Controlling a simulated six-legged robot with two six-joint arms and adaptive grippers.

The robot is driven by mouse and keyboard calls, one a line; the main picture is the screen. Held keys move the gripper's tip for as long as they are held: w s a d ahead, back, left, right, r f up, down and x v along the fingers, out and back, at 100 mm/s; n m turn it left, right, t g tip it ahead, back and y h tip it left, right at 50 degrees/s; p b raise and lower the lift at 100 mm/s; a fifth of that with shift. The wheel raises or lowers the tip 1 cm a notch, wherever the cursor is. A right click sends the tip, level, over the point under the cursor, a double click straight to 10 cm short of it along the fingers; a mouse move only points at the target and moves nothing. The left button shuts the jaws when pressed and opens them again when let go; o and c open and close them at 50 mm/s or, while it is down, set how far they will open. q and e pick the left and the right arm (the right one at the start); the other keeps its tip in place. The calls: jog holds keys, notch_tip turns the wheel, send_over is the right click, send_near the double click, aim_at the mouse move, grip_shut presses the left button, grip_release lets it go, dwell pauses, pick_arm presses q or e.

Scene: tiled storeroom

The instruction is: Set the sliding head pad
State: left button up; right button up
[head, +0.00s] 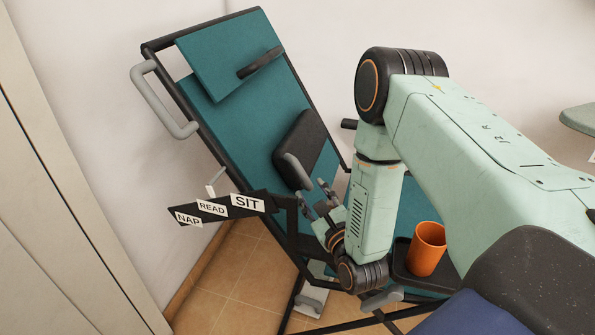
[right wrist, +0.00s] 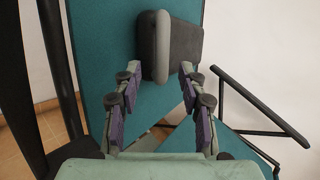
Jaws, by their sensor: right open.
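A dark head pad (head: 300,138) with a grey bar handle (head: 297,171) lies against the teal backrest (head: 272,100) of a reclining chair. In the right wrist view, the handle (right wrist: 162,45) stands upright in front of the dark pad (right wrist: 183,45). My right gripper (head: 315,190) is open and empty, just below the handle in the head view. In the right wrist view its two fingertips (right wrist: 160,70) lie either side of the handle's lower end; whether the handle is between them in depth, I cannot tell. My left gripper is not in view.
A black plate with labels NAP, READ and SIT (head: 246,203) sticks out left of the chair. A teal panel (head: 230,52) covers the backrest's top. An orange cup (head: 428,248) stands on a dark tray (head: 408,272). A grey side handle (head: 158,105) juts left.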

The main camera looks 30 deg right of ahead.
aim_at(305, 178)
jog(key=shift+w+d+r, duration=0.1)
jog(key=shift+w+r, duration=0.15)
jog(key=shift+w, duration=0.05)
jog(key=b+x, duration=0.1)
jog(key=x, duration=0.4)
jog(key=shift+f+b, duration=0.2)
jog(key=shift+b, duration=0.1)
jog(key=shift+w+d+r, duration=0.1)
jog(key=shift+w+r, duration=0.05)
jog(key=shift+w, duration=0.65)
jog(key=c, duration=0.3)
grip_shut()
